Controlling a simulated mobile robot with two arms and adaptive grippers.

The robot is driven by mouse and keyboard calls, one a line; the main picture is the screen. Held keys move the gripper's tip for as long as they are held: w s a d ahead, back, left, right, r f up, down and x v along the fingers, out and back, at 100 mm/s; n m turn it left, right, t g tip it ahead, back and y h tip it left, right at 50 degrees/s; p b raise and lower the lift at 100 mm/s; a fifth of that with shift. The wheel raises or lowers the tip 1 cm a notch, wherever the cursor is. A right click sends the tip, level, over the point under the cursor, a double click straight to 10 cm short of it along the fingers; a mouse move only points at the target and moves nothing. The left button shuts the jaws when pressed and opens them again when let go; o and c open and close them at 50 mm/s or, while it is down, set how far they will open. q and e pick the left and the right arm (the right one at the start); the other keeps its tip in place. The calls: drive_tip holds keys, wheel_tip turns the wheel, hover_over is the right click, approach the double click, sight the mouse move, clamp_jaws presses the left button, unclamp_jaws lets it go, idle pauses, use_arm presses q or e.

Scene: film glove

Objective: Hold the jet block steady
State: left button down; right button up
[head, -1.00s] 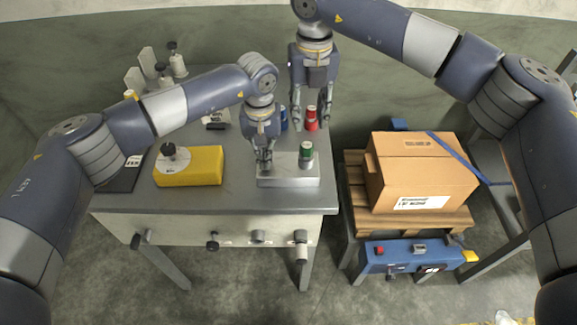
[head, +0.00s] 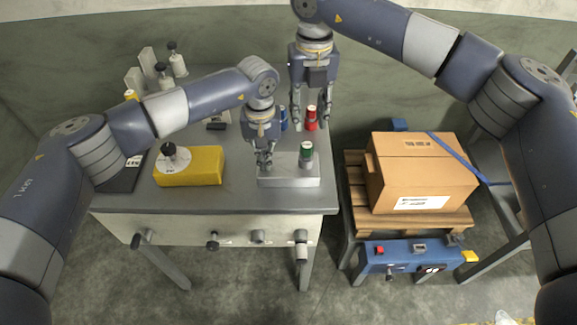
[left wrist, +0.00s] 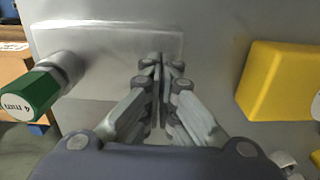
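The jet block is a pale grey metal block (head: 290,182) near the table's front edge, and it also shows in the left wrist view (left wrist: 100,38). A jet with a green top (head: 306,150) stands upright at its right; in the wrist view the green top (left wrist: 32,95) reads "4 mm". My left gripper (head: 264,164) points down at the block's left part. Its fingertips (left wrist: 165,62) are together over the block; I cannot tell whether they touch it. My right gripper (head: 312,120) is open, its fingers either side of a red-topped jet (head: 311,113) in the picture.
A blue jet (head: 283,119) stands behind my left gripper. A yellow block with a white disc and black knob (head: 203,166) lies to the left. Several knobs and fittings (head: 213,241) stick out along the table front. A cardboard box (head: 421,172) sits on a pallet at right.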

sight(308, 145)
idle(1.2)
drive_tip(key=o, duration=0.4)
drive_tip(key=shift+s+f, duration=0.1)
drive_tip(key=shift+s, duration=0.05)
drive_tip(key=shift+s+a+f+n+y, duration=0.15)
drive_tip(key=shift+s+n+y, duration=0.1)
drive_tip(key=shift+n, duration=0.3)
drive_tip(key=shift+s+d+f+n+y, duration=0.15)
drive_tip(key=shift+s+n+y, duration=0.1)
drive_tip(key=shift+n, duration=0.3)
drive_tip(key=s+d+r+n+t+y, duration=0.2)
drive_tip(key=d+n+y, duration=0.15)
drive_tip(key=n, duration=0.35)
drive_tip(key=shift+t+h, duration=0.3)
drive_tip(key=shift+h, duration=0.05)
drive_tip(key=x, duration=1.2)
drive_tip(key=shift+w+d+f, duration=0.2)
drive_tip(key=shift+d, duration=0.05)
drive_tip(key=c, duration=1.2)
